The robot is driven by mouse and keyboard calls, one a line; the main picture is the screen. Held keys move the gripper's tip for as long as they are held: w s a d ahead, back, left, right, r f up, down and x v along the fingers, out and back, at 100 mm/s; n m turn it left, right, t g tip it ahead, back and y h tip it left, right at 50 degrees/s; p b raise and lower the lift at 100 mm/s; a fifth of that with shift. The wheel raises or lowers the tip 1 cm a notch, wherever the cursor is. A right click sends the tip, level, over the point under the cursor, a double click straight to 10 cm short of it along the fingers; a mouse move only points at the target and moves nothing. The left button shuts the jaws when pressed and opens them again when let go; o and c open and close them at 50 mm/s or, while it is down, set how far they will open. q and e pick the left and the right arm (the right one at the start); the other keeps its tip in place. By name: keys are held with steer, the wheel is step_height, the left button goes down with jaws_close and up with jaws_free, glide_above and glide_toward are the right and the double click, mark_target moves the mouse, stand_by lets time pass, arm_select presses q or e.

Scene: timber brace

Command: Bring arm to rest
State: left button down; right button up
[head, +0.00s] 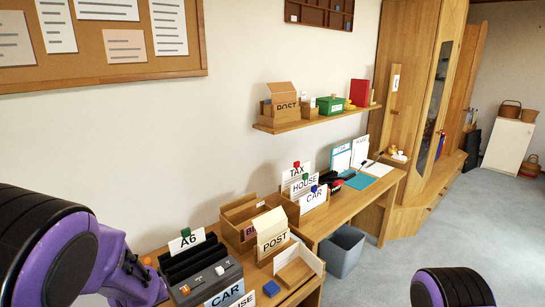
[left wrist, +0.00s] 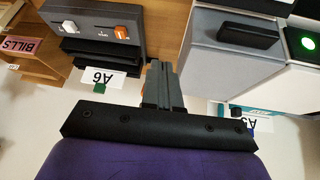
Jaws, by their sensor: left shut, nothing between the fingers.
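My left arm (head: 70,262), purple and black, comes in at the lower left of the head view. Its far end lies beside the black A6 sorter, and the gripper's fingertips are not clear there. In the left wrist view my left gripper (left wrist: 162,88) is shut, its grey fingers together with nothing between them. The fingers point towards the desk edge between the A6 sorter (left wrist: 100,35) and a white-grey device (left wrist: 228,50). My right arm (head: 450,290) shows only as a black and purple part at the bottom right; its gripper is out of frame.
The desk carries the A6 sorter (head: 190,262), a POST box (head: 272,240) and a box of TAX, HOUSE and CAR cards (head: 304,200). A wall shelf (head: 320,119) hangs above. A grey bin (head: 342,250) stands below. Open floor (head: 440,235) lies at right.

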arm_select(q)
steer(key=shift+m+t+y, duration=0.4)
steer(key=shift+t, duration=0.4)
steer(key=s+f+b, duration=0.1)
steer(key=s+f, duration=0.3)
steer(key=f, duration=0.1)
steer(key=s+f+b, duration=0.1)
steer(key=s+f, duration=0.4)
steer(key=f, duration=0.1)
steer(key=s+f+b, duration=0.1)
steer(key=s+f, duration=0.3)
steer(key=f, duration=0.2)
steer(key=shift+s+a+b, duration=0.15)
steer(key=shift+b, duration=0.25)
steer(key=s+f+g+b, duration=0.1)
steer(key=s+f+g, duration=0.1)
steer(key=s+f, duration=0.3)
steer(key=s+f+g+b, duration=0.1)
steer(key=s+f, duration=0.4)
steer(key=s, duration=0.8)
steer(key=shift+s+d+n+g, duration=0.25)
steer(key=shift+d+n+g, duration=0.05)
steer(key=shift+d+g, duration=0.2)
